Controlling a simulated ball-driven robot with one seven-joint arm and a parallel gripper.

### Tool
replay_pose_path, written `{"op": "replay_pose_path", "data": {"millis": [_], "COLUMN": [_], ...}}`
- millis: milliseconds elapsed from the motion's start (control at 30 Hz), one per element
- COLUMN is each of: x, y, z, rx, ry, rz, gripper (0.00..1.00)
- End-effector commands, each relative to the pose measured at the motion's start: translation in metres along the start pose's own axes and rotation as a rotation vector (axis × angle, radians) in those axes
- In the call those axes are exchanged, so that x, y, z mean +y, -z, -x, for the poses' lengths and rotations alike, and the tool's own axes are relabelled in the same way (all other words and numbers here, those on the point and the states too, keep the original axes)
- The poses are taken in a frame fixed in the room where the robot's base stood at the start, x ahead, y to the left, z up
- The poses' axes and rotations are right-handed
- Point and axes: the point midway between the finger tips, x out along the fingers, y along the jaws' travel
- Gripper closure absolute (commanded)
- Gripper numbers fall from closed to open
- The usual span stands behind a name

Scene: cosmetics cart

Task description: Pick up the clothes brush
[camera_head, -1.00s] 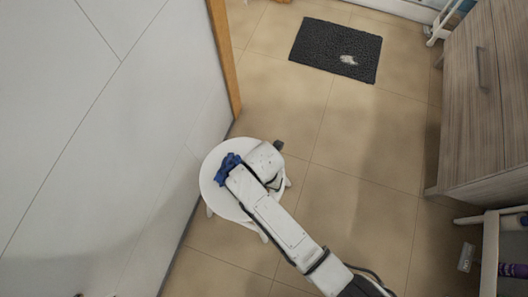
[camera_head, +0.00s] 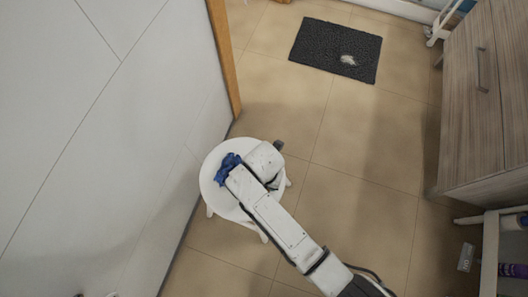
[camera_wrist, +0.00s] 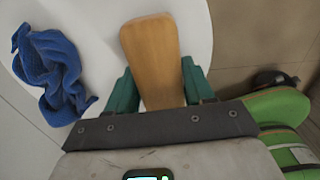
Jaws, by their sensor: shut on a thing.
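The clothes brush (camera_wrist: 151,50), with a smooth light-brown wooden surface, shows in the wrist view over the white stool seat. My gripper (camera_wrist: 156,82) is shut on it, with one green finger on each side. I cannot tell whether the brush touches the seat or is raised. Its near end is hidden behind my gripper's dark crosspiece. In the head view my arm covers the brush and the fingers over the round white stool (camera_head: 212,196).
A crumpled blue cloth (camera_wrist: 54,74) lies on the stool left of the brush; it also shows in the head view (camera_head: 226,167). A white wall (camera_head: 110,130) stands close left. A wooden cabinet (camera_head: 478,100) is at right. A dark mat (camera_head: 325,45) lies on the otherwise open floor behind.

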Motion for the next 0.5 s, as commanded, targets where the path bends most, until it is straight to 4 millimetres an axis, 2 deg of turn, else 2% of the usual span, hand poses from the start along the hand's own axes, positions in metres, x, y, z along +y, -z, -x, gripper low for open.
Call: {"op": "replay_pose_path", "data": {"millis": [267,367,500], "x": [0.001,0.001,-0.013], "y": [0.000,0.000,0.016], "z": [0.016,0.032,0.059], "rx": [-0.001,-0.002,0.001], "ry": [-0.001,-0.002,-0.003], "rz": [0.000,0.001,-0.003], "gripper": [0.83,0.83,0.83]}}
